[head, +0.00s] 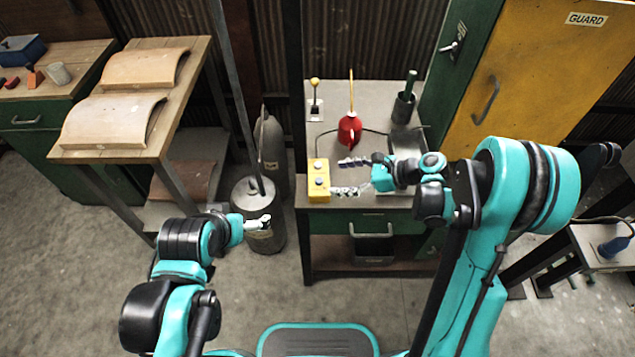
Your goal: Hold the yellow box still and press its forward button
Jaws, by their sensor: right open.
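The yellow box (318,191) stands at the front left corner of the grey-topped bench. My left gripper (266,222) hangs in front of the bench to the left, apart from the box. Its fingers are too small to read.
On the bench (330,140) are a red oil can (349,130), a dark cup (403,107) with a green-handled tool, and a yellow-knobbed lever (315,97). A yellow guard door (535,75) stands at right. Grey cylinders (271,150) stand left of the bench.

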